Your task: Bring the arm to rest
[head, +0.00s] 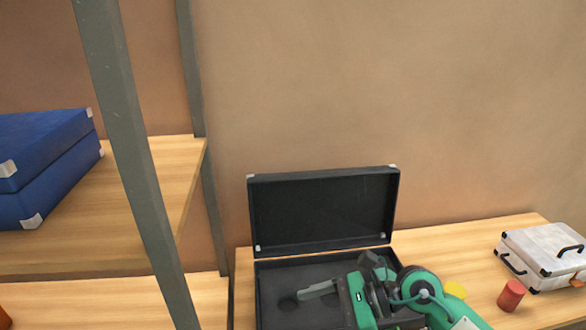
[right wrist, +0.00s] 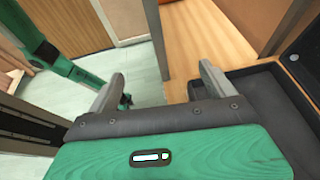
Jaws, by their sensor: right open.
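My right gripper (head: 312,291) reaches in from the lower right of the head view, over the open black case (head: 322,211). In the right wrist view its two fingers (right wrist: 160,84) stand wide apart with nothing between them. The case lid is up, and its dark lining shows a round recess; my arm hides part of the inside. The case also shows at the right edge of the right wrist view (right wrist: 262,92). A green arm part of mine runs along the left of that view; its end is small and partly hidden behind a finger, so my left gripper's state is unclear.
A blue case (head: 45,165) lies on a left shelf (head: 150,220). Grey uprights (head: 128,140) stand between.

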